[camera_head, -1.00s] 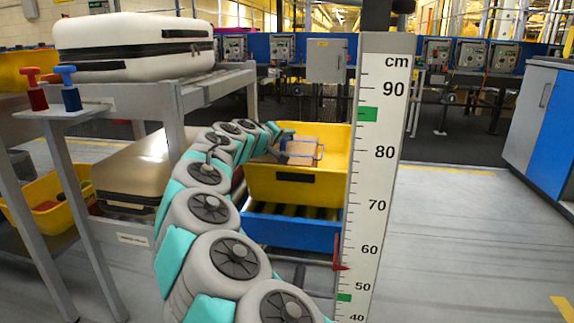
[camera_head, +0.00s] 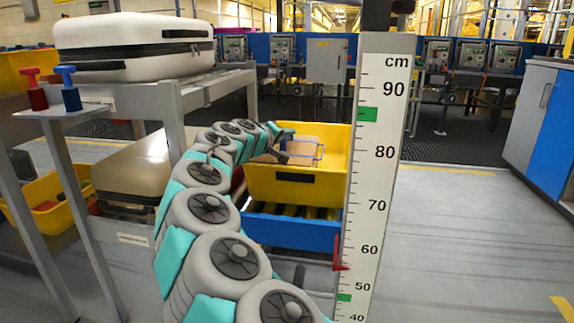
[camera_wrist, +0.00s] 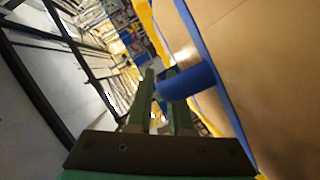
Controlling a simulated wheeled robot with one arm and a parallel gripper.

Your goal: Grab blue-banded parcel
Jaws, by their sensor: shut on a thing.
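The parcel (camera_head: 302,146) is a brown box with a blue band, inside the yellow tray (camera_head: 265,185). My gripper (camera_head: 284,146) is at the left side of the parcel, over the tray. In the wrist view, the brown parcel (camera_wrist: 255,62) fills the right side. Its blue band (camera_wrist: 190,82) has a tab or loop that sticks out to the fingertips. My gripper (camera_wrist: 160,82) has its two green fingers close together, shut on this blue part. The exact contact at the tips is partly hidden.
The tray sits on a blue roller conveyor (camera_head: 290,232). A white height scale (camera_head: 375,180) stands just right of it. On the left is a grey rack (camera_head: 180,95) with a white suitcase (camera_head: 135,45) and a tan case (camera_head: 140,170). Open floor lies at the right.

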